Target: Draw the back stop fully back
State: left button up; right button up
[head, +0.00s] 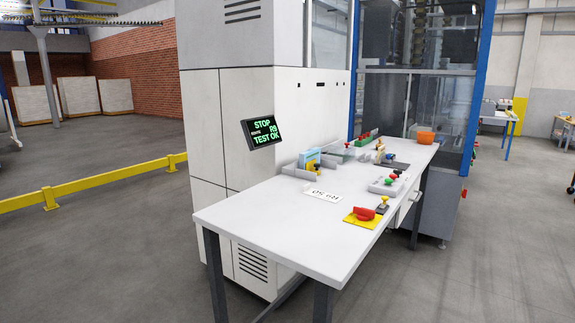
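Neither of my grippers is in view. On the white table (262,215) a small assembly of grey metal plates (299,172) stands near the machine wall, with a light blue and yellow block (308,160) between them. A knob on a short stem rises at its front. Farther along the table is a green bar (367,137) with a red part at its end. I cannot tell from this distance which of these parts is the back stop, or how far back it sits.
A yellow plate with a red knob (365,213), a button box (388,184), a white sign (322,195) and an orange bowl (425,137) are on the table. The floor right of the table is clear; a yellow rail (110,180) runs left.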

aim_at(313, 167)
jog(key=i+l+u, duration=0.15)
jog(key=u, duration=0.2)
jog(key=i+l+u, duration=0.15)
jog(key=l+u, duration=0.6)
jog(key=i+l+u, duration=0.1)
jog(key=l+u, duration=0.25)
